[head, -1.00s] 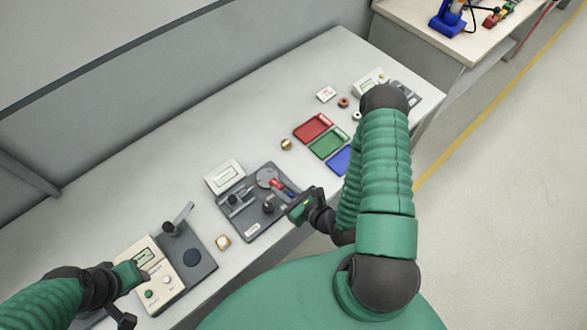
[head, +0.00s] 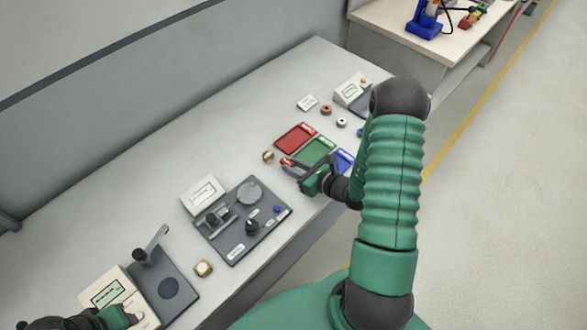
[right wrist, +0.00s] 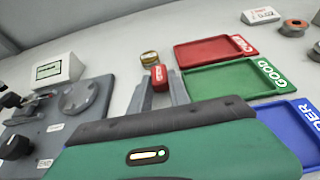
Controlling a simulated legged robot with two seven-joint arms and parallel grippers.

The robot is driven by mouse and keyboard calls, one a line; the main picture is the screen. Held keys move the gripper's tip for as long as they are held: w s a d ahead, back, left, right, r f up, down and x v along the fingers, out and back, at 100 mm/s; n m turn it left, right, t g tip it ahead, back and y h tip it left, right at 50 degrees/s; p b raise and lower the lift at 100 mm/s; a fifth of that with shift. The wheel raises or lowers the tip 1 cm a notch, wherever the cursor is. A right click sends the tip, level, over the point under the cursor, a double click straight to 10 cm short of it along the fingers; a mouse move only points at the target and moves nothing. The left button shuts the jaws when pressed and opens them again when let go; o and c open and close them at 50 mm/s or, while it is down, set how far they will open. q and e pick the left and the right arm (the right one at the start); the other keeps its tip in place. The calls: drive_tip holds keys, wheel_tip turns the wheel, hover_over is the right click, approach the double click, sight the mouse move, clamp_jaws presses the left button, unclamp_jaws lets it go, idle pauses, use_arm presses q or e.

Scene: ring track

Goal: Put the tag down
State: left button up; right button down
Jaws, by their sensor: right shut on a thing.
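The red tag (head: 287,161) is held at the tips of my right gripper (head: 292,166), above the bench and just left of the green tray. In the right wrist view the tag (right wrist: 159,76) shows red with pale lettering between the two grey fingers of the gripper (right wrist: 160,92). My left gripper (head: 120,316) is at the lower left beside the cream meter box; its fingers are not clear.
Red (head: 295,138), green (head: 315,149) and blue (head: 345,158) trays stand in a row. A brass ring (head: 268,157) lies left of them. A grey fixture (head: 262,226) and white display (head: 202,194) are nearer. The bench (head: 200,150) behind is clear.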

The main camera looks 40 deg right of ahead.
drive_tip(key=shift+w+f, duration=0.1)
drive_tip(key=shift+f, duration=0.55)
drive_tip(key=shift+a, duration=0.1)
drive_tip(key=shift+f, duration=0.15)
drive_tip(key=c, duration=1.2)
unclamp_jaws()
drive_tip(key=shift+c, duration=0.2)
